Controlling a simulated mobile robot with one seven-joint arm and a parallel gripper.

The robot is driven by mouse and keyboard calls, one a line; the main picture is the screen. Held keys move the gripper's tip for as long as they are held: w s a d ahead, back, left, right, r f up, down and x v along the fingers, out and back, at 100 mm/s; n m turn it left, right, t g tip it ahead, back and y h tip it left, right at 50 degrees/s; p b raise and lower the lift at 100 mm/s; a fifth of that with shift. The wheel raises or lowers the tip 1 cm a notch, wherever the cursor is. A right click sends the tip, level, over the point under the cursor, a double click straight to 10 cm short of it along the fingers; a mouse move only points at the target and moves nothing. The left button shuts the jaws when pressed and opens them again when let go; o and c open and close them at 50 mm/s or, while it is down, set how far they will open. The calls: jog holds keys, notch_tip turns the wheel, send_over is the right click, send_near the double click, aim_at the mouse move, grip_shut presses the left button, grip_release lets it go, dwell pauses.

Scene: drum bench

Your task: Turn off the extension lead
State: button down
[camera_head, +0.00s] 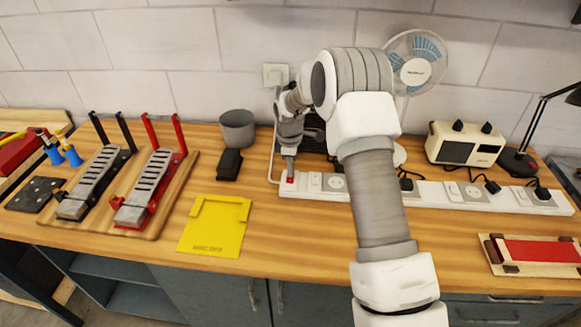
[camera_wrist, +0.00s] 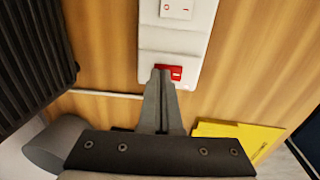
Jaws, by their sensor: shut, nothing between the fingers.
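The extension lead (camera_head: 450,193) is a long white strip with several sockets and switches along the back of the bench. Its red switch (camera_head: 290,180) is at the strip's left end. In the wrist view the red switch (camera_wrist: 176,73) shows just beyond my fingertips, with a white rocker switch (camera_wrist: 177,9) farther along the strip. My gripper (camera_head: 290,174) points down at the red switch, its fingers shut and empty. In the wrist view my gripper (camera_wrist: 162,74) overlaps the left part of the red switch. I cannot tell whether the tips touch it.
A yellow tray (camera_head: 213,241) lies in front of the strip's left end. A grey cup (camera_head: 238,128) and a black block (camera_head: 229,164) stand to the left. A fan (camera_head: 415,62), radio (camera_head: 464,145) and black lamp (camera_head: 519,160) stand behind the strip. Plugs sit in its right part.

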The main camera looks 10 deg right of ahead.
aim_at(290, 181)
jog(key=shift+f, duration=0.1)
jog(key=shift+w+d+f+b, duration=0.1)
jog(key=shift+f+b, duration=0.35)
jog(key=shift+b, duration=0.6)
jog(key=shift+f, duration=0.1)
jog(key=shift+s, duration=0.2)
jog(key=shift+s+a, duration=0.2)
jog(key=shift+s, duration=0.3)
notch_tip(290, 181, up, 15)
jog(key=p, duration=0.1)
jog(key=shift+s+a, duration=0.15)
jog(key=shift+s, duration=0.2)
